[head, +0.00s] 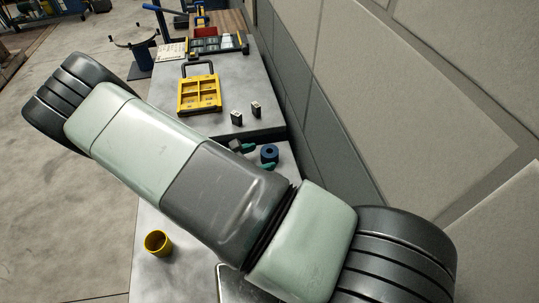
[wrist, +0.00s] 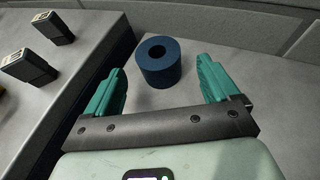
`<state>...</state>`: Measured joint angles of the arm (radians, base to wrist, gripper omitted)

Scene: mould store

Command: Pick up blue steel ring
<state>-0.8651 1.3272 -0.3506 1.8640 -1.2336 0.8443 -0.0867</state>
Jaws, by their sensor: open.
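The blue steel ring (wrist: 160,74) is a short, thick dark-blue cylinder with a round hole in its top. It stands upright on the grey bench top. In the wrist view it lies ahead of and between the two teal fingers of my gripper (wrist: 162,88), and touches neither. In the head view the ring (head: 269,153) is just beyond my arm, beside a teal fingertip (head: 240,146). My gripper is open and empty. My arm hides much of the gripper in the head view.
Two small dark blocks (head: 237,118) (head: 256,109) stand on the neighbouring bench section, beside a yellow case (head: 199,92). A yellow cup (head: 158,242) is on the near bench. The wall (head: 365,110) runs close along the right. Bench around the ring is clear.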

